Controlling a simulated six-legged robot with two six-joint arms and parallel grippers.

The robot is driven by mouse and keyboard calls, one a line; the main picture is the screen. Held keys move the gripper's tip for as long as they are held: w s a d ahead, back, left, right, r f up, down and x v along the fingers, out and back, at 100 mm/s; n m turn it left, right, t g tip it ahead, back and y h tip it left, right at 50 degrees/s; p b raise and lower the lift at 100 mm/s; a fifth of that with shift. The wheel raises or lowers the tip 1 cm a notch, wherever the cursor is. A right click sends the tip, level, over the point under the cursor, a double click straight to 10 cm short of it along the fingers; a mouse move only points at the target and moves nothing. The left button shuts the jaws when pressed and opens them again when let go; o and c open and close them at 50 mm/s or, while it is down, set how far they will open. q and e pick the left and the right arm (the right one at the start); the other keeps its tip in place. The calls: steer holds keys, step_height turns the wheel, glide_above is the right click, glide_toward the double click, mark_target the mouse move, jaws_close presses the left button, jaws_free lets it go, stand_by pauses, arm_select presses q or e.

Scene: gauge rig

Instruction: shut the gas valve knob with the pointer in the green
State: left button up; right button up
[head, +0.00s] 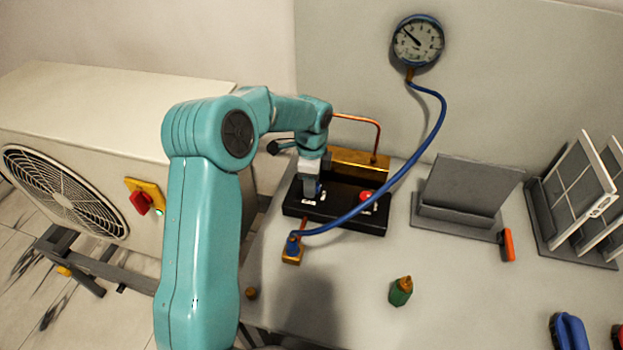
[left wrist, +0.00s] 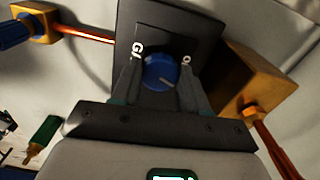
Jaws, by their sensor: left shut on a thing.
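The blue knob (left wrist: 160,72) sits on the black valve box (head: 345,217), with white lettering beside it that is partly covered. A pale line on the knob's face lies slanted in the left wrist view. My left gripper (head: 311,188) points down at the left part of the box. In the left wrist view its two fingers (left wrist: 160,80) are on either side of the knob, shut on it. In the head view the gripper mostly hides the knob. The round gauge (head: 418,42) hangs on the back wall; its dark pointer leans to the upper left. I cannot make out a green band.
A red button (head: 366,197) is on the box's right part. A blue hose (head: 408,165) runs from the gauge across the box to a brass fitting (head: 292,250). A brass block (head: 358,162) stands behind.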

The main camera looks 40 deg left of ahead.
arm_select(q)
steer(key=shift+r+m, duration=0.15)
steer(key=shift+m, duration=0.45)
steer(key=o, duration=1.1)
steer(key=shift+c, duration=0.2)
step_height(320, 180, up, 16)
steer(key=shift+r, duration=0.2)
